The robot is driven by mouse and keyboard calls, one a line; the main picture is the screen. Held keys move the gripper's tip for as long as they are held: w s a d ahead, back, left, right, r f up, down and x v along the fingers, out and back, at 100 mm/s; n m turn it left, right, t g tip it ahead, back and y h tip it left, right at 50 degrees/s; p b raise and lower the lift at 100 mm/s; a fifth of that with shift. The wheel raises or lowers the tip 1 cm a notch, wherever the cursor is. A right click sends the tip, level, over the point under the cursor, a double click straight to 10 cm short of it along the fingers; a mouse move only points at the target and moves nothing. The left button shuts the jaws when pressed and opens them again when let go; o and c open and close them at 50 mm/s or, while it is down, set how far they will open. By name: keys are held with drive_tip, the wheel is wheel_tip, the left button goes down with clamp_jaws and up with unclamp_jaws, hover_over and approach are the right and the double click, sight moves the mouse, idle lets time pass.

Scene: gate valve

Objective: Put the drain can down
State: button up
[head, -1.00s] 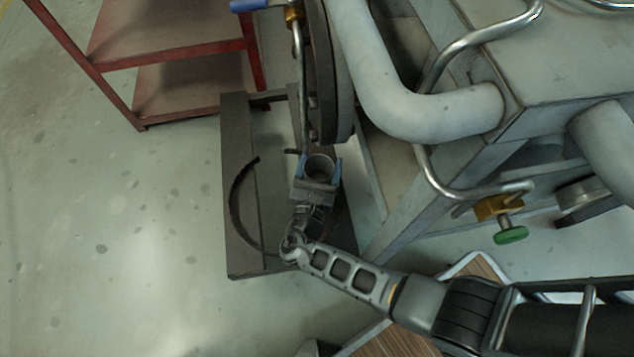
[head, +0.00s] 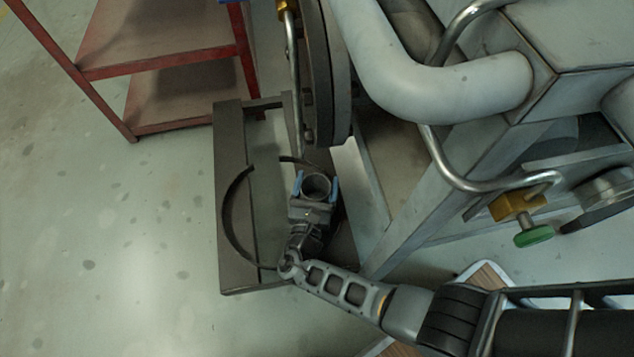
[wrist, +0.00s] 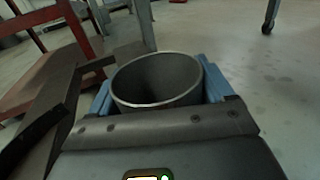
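The drain can (head: 316,186) is a grey, open-topped metal cylinder. My gripper (head: 315,190) has its blue fingers on both sides of the can, shut on it. In the wrist view the can (wrist: 157,80) stands between the blue fingers (wrist: 158,92) with its rim up, and its inside looks dark and empty. The can is over the dark frame stand (head: 232,200) below the pipe flange. Its base is hidden, so I cannot tell whether it touches anything.
A curved dark band (head: 233,215) rises at the stand's left part. A thin metal drain pipe (head: 296,90) comes down just behind the can. The big flange (head: 322,80) and grey machine legs (head: 440,195) crowd the right. A red shelf (head: 165,65) stands at the back left. Left floor is clear.

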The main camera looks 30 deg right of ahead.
drive_tip(key=o, duration=0.3)
drive_tip(key=shift+r, duration=0.15)
drive_tip(key=p+v, duration=0.2)
drive_tip(key=v, duration=1)
